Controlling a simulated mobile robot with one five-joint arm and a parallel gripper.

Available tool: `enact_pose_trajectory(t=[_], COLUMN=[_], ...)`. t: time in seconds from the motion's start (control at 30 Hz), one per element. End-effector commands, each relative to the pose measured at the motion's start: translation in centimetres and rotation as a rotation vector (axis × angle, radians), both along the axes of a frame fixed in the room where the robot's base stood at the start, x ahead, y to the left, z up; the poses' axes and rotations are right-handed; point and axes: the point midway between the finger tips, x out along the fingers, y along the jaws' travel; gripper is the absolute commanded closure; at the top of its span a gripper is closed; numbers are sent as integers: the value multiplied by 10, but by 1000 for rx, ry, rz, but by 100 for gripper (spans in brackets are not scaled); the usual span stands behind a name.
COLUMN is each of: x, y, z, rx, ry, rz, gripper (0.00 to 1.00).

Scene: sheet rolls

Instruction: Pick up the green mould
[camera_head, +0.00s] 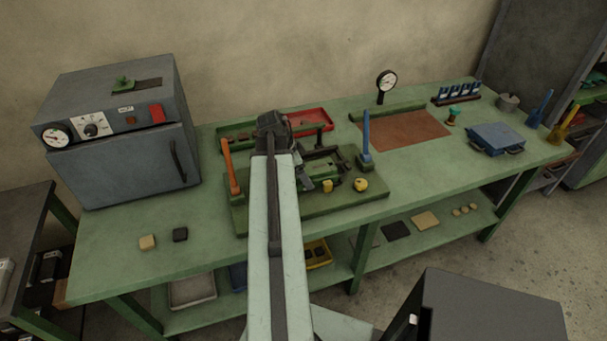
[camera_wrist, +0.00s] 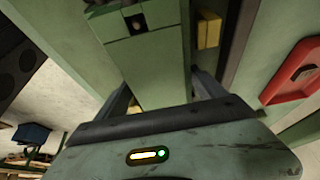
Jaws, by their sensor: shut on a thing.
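In the wrist view, a green block (camera_wrist: 155,68), which looks like the green mould, fills the space between the two dark fingers of my gripper (camera_wrist: 160,85). The fingers are shut on its two sides. In the head view, my pale green arm reaches over the green base board (camera_head: 240,215) on the bench. The arm hides part of my gripper and of the board, so I cannot clearly tell the mould apart there.
An orange-handled lever (camera_head: 229,165) and a blue-handled lever (camera_head: 366,135) stand upright on either side of my arm. A red tray (camera_head: 312,118) lies behind. A grey oven (camera_head: 125,150) stands at left.

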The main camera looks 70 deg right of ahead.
Motion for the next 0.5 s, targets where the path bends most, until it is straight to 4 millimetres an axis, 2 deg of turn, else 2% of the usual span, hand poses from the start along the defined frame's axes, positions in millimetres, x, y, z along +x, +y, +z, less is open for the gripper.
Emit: enact_pose_trajectory(t=[0.03,0.5], x=[-1,-1], y=[0,-1], z=[12,86], rx=[-2,-1], ry=[2,3], rz=[0,-1], gripper=[93,93])
